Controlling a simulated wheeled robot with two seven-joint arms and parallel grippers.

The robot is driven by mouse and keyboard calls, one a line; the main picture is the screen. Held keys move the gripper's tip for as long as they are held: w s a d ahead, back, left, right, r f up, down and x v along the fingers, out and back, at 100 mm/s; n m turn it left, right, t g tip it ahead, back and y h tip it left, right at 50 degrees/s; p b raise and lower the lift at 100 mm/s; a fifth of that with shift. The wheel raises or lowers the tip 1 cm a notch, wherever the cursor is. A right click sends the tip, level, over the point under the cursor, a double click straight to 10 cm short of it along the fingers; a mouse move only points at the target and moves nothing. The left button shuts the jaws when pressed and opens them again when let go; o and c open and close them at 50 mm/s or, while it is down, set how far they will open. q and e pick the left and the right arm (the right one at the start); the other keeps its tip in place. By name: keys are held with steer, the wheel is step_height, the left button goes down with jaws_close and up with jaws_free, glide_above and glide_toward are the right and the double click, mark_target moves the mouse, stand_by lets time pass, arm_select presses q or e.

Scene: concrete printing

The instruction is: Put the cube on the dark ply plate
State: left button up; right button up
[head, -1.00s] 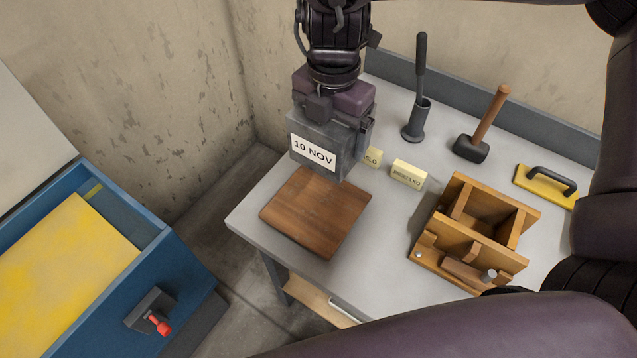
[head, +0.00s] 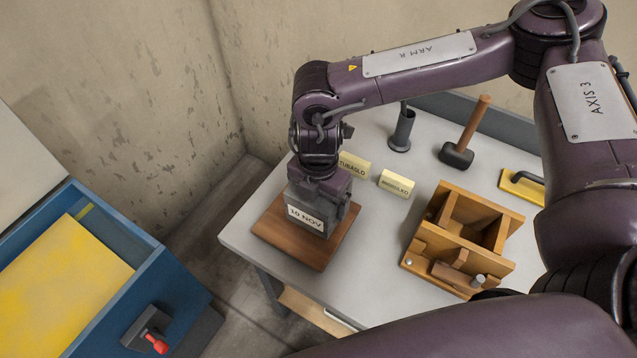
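A grey concrete cube (head: 312,214) with a "10 NOV" label is at the dark ply plate (head: 284,233), a brown wooden board at the table's left end. The cube is over the plate's middle and looks to be resting on it; any small gap underneath cannot be made out. My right gripper (head: 322,192), on the arm coming in from the right, points down and is shut on the cube from above. One finger shows on the cube's right side; the other is mostly hidden. My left gripper is not in view.
Two yellow name blocks (head: 396,184) stand behind the plate. A wooden mould (head: 463,240) is to the right. A dark tube (head: 402,130), a mallet (head: 466,137) and a yellow float (head: 521,187) are farther back. A blue bin (head: 150,280) stands left, beyond a floor gap.

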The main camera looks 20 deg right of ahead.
steer(key=shift+w+a+f+p, duration=0.1)
steer(key=shift+f+p, duration=0.3)
steer(key=shift+f, duration=1.15)
steer(key=shift+w+f, duration=0.1)
steer(key=shift+f, duration=0.4)
steer(key=shift+f, duration=0.1)
steer(key=o, duration=1.8)
steer(key=shift+s+f, duration=0.15)
steer(key=shift+s, duration=0.1)
steer(key=shift+c, duration=0.2)
steer(key=shift+r, duration=0.5)
step_height(320, 180, up, 10)
steer(key=b, duration=0.3)
steer(key=shift+r, duration=0.65)
